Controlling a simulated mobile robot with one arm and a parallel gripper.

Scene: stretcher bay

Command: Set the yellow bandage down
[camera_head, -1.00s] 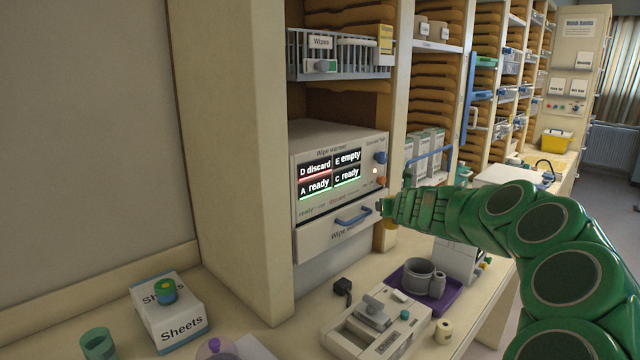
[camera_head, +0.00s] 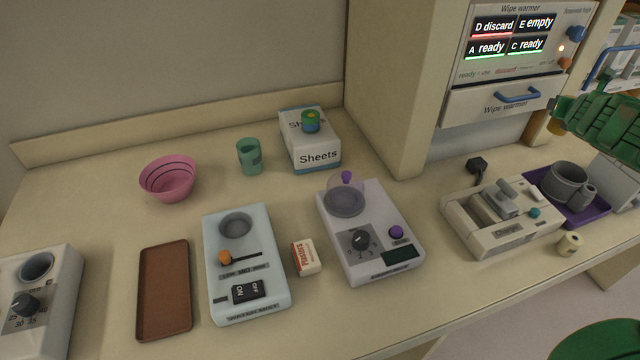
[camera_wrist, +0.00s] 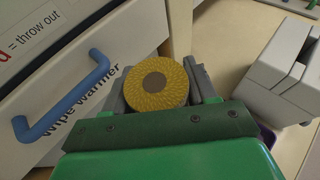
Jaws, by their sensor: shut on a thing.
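The yellow bandage (camera_wrist: 157,84) is a round roll with a textured yellow face and a brown core. It sits between the jaws of my gripper (camera_wrist: 160,92) in the wrist view. In the head view, my green gripper (camera_head: 562,112) is at the right, beside the wipe warmer's drawer, above the counter. A bit of the yellow roll (camera_head: 557,126) shows at its tip. My gripper is shut on the bandage and holds it in the air. The wrist view shows the drawer's blue handle (camera_wrist: 62,104) just left of it.
A brown tray (camera_head: 165,290) lies empty on the counter (camera_head: 110,225). Nearby are a pink bowl (camera_head: 169,178), a green cup (camera_head: 249,156), a Sheets box (camera_head: 317,157) with a small roll on top, and several devices. A purple tray (camera_head: 590,214) stands below my gripper.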

